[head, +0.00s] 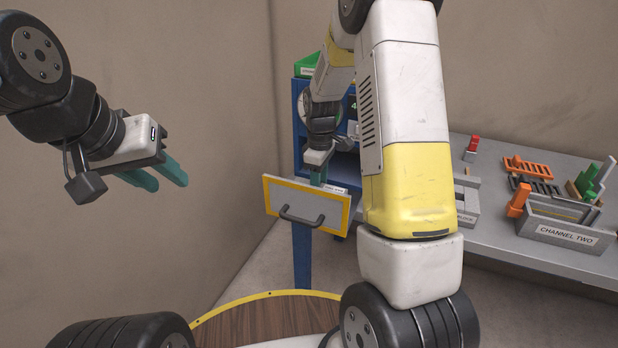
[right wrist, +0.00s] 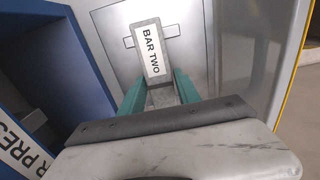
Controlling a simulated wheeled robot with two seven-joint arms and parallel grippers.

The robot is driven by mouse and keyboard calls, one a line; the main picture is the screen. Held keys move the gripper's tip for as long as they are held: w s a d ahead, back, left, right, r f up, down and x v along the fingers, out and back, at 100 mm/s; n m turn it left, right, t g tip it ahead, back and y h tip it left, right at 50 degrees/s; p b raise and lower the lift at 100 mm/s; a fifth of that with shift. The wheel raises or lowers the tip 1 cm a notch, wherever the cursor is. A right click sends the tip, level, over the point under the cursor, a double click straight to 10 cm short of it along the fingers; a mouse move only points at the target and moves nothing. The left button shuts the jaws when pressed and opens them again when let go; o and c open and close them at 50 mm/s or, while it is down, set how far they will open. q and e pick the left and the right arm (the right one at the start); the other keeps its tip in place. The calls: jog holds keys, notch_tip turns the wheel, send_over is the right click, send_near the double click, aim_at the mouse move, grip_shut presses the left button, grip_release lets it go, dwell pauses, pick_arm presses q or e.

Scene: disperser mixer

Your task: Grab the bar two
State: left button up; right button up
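Bar two is a grey bar with a white "BAR TWO" label (right wrist: 153,52). In the right wrist view it lies in a grey drawer (right wrist: 107,20). My right gripper (right wrist: 158,85) has its teal fingers on either side of the bar's near end. I cannot tell whether they touch it. In the head view the right gripper (head: 319,178) points down into the pulled-out drawer, behind its yellow-edged front (head: 275,197), and the bar is mostly hidden. My left gripper (head: 165,180) is in the air at the left, empty, its teal fingers apart.
The drawer belongs to a blue cabinet (head: 301,250). A grey table (head: 500,225) at the right holds a "CHANNEL TWO" block (head: 565,236), orange racks (head: 525,167) and other parts. A round wooden top with a yellow rim (head: 270,318) is at the front.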

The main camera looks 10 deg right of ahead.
grip_shut()
